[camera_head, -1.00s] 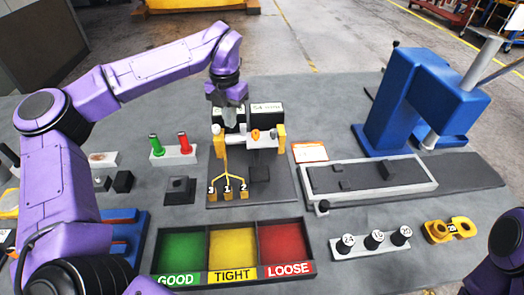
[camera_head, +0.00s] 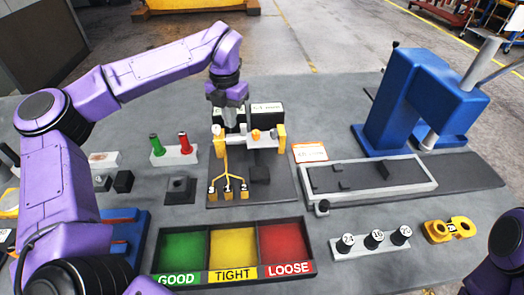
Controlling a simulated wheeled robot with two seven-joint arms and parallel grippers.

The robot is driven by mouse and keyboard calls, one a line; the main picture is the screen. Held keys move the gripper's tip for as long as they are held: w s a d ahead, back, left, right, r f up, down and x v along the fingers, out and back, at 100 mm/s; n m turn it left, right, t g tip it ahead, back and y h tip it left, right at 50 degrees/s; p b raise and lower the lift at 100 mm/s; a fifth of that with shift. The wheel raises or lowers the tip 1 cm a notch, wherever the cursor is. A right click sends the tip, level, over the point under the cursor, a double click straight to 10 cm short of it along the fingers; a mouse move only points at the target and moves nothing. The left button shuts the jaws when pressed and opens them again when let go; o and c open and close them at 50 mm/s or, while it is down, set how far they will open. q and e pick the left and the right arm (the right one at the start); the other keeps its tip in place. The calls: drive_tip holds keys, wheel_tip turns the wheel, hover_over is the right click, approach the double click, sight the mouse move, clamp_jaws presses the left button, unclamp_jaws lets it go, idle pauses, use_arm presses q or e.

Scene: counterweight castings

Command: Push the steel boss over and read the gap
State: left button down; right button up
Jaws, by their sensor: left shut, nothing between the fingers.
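My left gripper (camera_head: 229,118) points down over the gauge fixture (camera_head: 250,185) on the dark plate in the middle of the bench. It is shut with nothing in it, and its tips partly cover the fixture's left part. The fixture has yellow end posts, a pale bar and an orange knob (camera_head: 256,134). Two small displays (camera_head: 266,112) stand behind it; their readings are too small to read. I cannot make out for certain which part is the steel boss, or whether the fingers touch it. My right gripper is out of view; only part of that arm shows at the lower right.
A tray marked GOOD, TIGHT and LOOSE (camera_head: 232,276) lies in front. A blue press (camera_head: 420,100) and a grey tray (camera_head: 432,182) stand right. A rack of numbered plugs (camera_head: 390,242) and a yellow gauge (camera_head: 450,229) lie front right. Red and green plugs (camera_head: 183,142) stand left.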

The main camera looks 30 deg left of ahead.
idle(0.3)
use_arm(q)
drive_tip(key=shift+f+b, duration=1.2)
drive_tip(key=shift+f, duration=0.55)
drive_tip(key=shift+w+d, duration=0.2)
drive_tip(key=shift+d, duration=0.1)
drive_tip(key=shift+r, duration=0.1)
idle(0.7)
drive_tip(key=shift+r, duration=0.1)
wheel_tip(320, 180, up, 7)
drive_tip(key=p, duration=0.6)
drive_tip(key=shift+d, duration=0.15)
